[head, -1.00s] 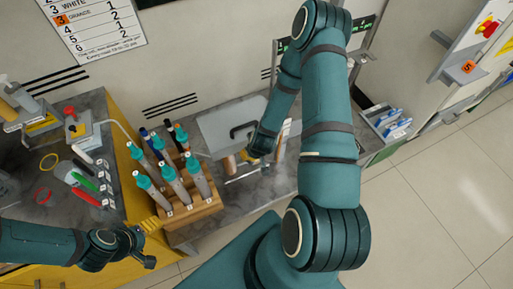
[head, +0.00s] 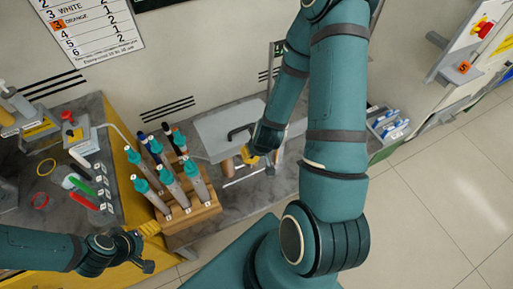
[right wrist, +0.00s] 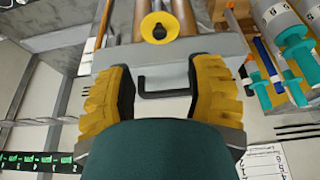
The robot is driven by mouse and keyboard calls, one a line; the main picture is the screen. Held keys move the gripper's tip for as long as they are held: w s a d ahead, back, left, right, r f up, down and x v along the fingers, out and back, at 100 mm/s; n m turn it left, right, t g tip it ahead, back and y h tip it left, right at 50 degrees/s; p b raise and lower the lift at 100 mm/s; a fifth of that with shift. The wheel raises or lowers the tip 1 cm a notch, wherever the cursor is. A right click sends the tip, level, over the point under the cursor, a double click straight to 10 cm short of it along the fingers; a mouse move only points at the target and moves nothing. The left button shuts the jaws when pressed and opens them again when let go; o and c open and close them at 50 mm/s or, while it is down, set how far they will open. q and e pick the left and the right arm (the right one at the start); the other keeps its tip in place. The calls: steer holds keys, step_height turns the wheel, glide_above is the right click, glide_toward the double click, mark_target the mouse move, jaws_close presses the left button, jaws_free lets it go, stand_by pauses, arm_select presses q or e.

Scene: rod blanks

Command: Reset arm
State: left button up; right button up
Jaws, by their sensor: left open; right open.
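My left gripper (head: 148,254) is at the lower left of the head view, open and empty, just in front of the yellow bench side. My right arm reaches down over the grey worktop in the middle. Its gripper (head: 252,160) is mostly hidden by its own wrist in the head view. In the right wrist view, the yellow-padded fingers of the right gripper (right wrist: 161,95) stand wide apart with nothing held between them. A grey panel with a black handle (right wrist: 163,83) lies beyond the fingertips, with brown rods (right wrist: 184,18) and a yellow disc (right wrist: 159,27) beyond it.
A wooden rack (head: 188,222) holds several teal-capped cylinders between my two arms. Red, green and white items lie on the left bench (head: 95,187). A tray of blue and white items (head: 390,124) is right of my right arm. The floor (head: 440,210) at right is clear.

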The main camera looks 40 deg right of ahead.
stand_by(0.3)
steer(key=s+a+f+g+y+b, duration=0.1)
steer(key=a+f+y, duration=0.1)
steer(key=a, duration=0.8)
steer(key=s+a+f+n+g+y+b, duration=0.1)
steer(key=a+f+y, duration=0.2)
steer(key=a, duration=0.8)
steer(key=shift+a+f+b, duration=0.3)
steer(key=shift+f+b, duration=0.05)
steer(key=shift+b, duration=0.05)
